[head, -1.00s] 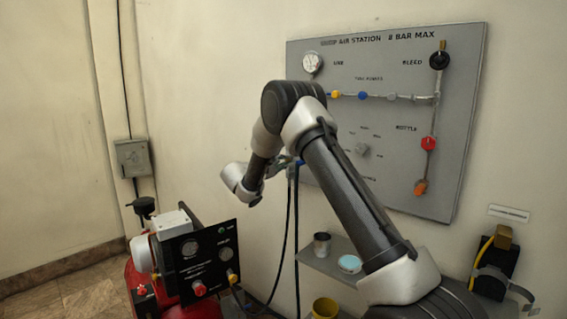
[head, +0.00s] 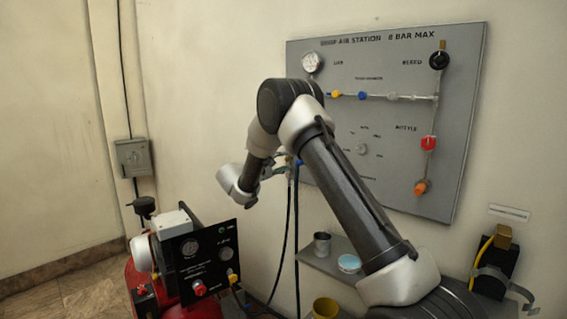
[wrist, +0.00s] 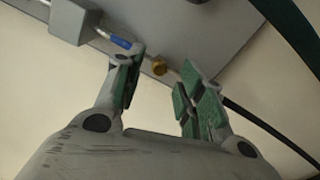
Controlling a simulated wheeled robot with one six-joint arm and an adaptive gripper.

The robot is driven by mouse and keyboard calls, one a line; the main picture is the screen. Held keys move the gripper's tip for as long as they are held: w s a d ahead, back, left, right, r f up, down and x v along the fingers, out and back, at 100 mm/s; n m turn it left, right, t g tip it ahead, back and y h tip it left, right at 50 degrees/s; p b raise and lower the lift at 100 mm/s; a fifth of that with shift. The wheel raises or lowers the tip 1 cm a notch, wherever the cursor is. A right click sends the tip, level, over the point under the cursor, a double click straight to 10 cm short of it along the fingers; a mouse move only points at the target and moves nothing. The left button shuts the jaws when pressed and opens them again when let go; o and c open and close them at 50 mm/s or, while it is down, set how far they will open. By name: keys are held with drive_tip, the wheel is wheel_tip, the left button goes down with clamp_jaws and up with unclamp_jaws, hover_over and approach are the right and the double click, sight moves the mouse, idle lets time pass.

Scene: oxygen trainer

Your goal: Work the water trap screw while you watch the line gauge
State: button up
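A small brass knob (wrist: 159,68), which looks like the water trap screw, shows between and beyond my fingertips in the wrist view. My gripper (wrist: 164,72) is open and empty, one finger on each side of the knob in the picture. I cannot tell how far the knob lies from the fingers. In the head view my gripper (head: 278,171) is small, at the panel's lower left edge, and the screw cannot be made out. The line gauge (head: 312,62) is a round white dial at the panel's top left. Its needle is too small to read.
The grey panel (head: 462,130) carries a red knob (head: 429,143), an orange knob (head: 421,188) and a black bleed knob (head: 439,60). Dark hoses (head: 289,230) hang below my gripper. A red compressor (head: 125,290) stands lower left. A shelf (head: 318,262) holds a metal cup.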

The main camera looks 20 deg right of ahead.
drive_tip(key=v, duration=1)
drive_tip(key=shift+a+f, duration=0.1)
idle(1.2)
drive_tip(key=s+d+f+n+g+y, duration=0.1)
drive_tip(key=s+d+f+g, duration=0.2)
drive_tip(key=s+f, duration=0.3)
drive_tip(key=s+d+f+m+g+y, duration=0.1)
drive_tip(key=s+d+g+y, duration=0.3)
drive_tip(key=s, duration=0.6)
drive_tip(key=s+r+m+t+y, duration=0.1)
drive_tip(key=s+r+m+y, duration=0.1)
drive_tip(key=s, duration=0.9)
drive_tip(key=s+r+m+t+y, duration=0.1)
drive_tip(key=s+r+m+y, duration=0.2)
drive_tip(key=s, duration=0.7)
drive_tip(key=s+r+m+t+y, duration=0.1)
drive_tip(key=s+r+m+y, duration=0.2)
drive_tip(key=s, duration=0.8)
wheel_tip(320, 180, up, 4)
drive_tip(key=d+y, duration=0.1)
drive_tip(key=y, duration=0.1)
drive_tip(key=shift+s+y, duration=0.35)
drive_tip(key=shift+y, duration=0.05)
